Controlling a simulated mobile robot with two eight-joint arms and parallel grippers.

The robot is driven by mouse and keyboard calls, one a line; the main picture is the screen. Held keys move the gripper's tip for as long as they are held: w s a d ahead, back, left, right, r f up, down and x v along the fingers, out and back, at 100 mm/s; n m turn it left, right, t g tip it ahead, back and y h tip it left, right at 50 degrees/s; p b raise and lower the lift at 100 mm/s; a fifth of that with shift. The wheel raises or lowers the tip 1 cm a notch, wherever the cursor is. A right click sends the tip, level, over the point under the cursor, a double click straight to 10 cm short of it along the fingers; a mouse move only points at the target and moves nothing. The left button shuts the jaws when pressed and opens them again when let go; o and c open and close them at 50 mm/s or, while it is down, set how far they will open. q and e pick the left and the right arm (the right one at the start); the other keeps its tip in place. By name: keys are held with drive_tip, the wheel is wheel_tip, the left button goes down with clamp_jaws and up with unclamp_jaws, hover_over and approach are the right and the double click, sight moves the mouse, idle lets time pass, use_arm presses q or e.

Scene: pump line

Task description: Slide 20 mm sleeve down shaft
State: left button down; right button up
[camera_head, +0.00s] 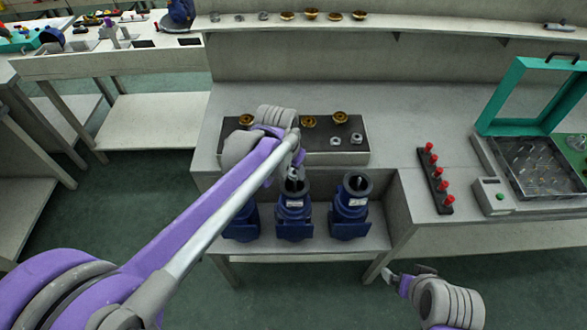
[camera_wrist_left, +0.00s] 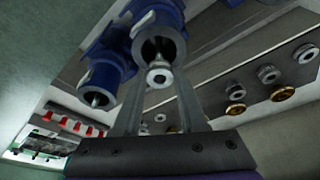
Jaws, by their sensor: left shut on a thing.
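Blue pump housings stand upright on the lower shelf: a left one (camera_head: 240,226), a middle one (camera_head: 294,222) and a right one (camera_head: 350,212). My left gripper (camera_head: 295,174) is just above the middle pump's open top. In the left wrist view it is shut on a small grey ring-shaped sleeve (camera_wrist_left: 158,75), which sits at the mouth of a pump (camera_wrist_left: 160,32). Another pump (camera_wrist_left: 101,82) shows a bare shaft tip. My right gripper (camera_head: 404,277) is low at the right, its jaws unclear.
A dark tray (camera_head: 310,151) behind the pumps carries brass parts (camera_head: 309,121) and grey rings (camera_head: 356,138), partly hidden by my left arm. A red-knobbed strip (camera_head: 437,180) and a green-lidded case (camera_head: 538,165) stand at the right. More parts line the back shelf (camera_head: 430,25).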

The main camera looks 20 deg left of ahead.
use_arm(q)
drive_tip(key=shift+f, duration=0.25)
drive_tip(key=shift+f+b, duration=0.3)
drive_tip(key=shift+f+b, duration=0.35)
drive_tip(key=shift+f, duration=0.2)
idle(0.8)
drive_tip(key=shift+c, duration=1.9)
unclamp_jaws()
drive_tip(key=d+v, duration=0.1)
drive_tip(key=v, duration=0.9)
drive_tip(key=shift+a+r+p, duration=0.4)
drive_tip(key=shift+a, duration=0.1)
